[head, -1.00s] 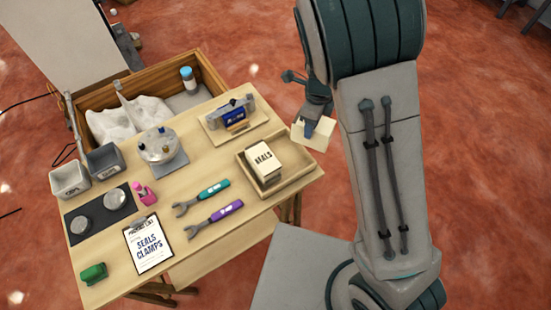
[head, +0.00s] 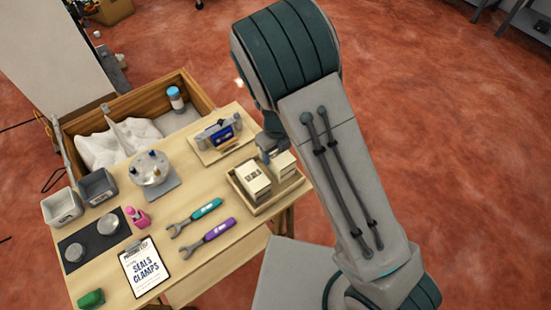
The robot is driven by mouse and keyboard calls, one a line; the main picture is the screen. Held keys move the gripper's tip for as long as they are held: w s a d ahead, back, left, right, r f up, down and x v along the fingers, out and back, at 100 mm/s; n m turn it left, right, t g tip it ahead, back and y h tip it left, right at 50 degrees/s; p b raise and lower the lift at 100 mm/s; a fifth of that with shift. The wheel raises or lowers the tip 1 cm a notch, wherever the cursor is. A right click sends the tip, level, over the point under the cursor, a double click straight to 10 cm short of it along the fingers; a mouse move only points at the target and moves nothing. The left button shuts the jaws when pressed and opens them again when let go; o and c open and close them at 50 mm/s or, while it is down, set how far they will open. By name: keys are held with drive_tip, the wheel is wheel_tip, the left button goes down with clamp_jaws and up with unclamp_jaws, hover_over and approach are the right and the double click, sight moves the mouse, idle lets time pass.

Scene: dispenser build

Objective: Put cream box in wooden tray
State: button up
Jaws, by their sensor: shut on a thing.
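The wooden tray (head: 262,210) sits at the right end of the table. A cream box marked SEALS (head: 252,180) stands in its left part. My gripper (head: 271,155) is shut on a second cream box (head: 285,167) in or just above the tray's right part, beside the SEALS box. My arm hides part of the gripper and the tray's back edge. I cannot tell whether the held box touches the tray floor.
A clipboard (head: 145,268), grey bins (head: 98,186) and a round metal fixture (head: 150,170) stand further left.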

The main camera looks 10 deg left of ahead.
drive_tip(key=shift+f, duration=1.75)
drive_tip(key=shift+f, duration=0.1)
drive_tip(key=o, duration=1.1)
drive_tip(key=shift+f, duration=0.1)
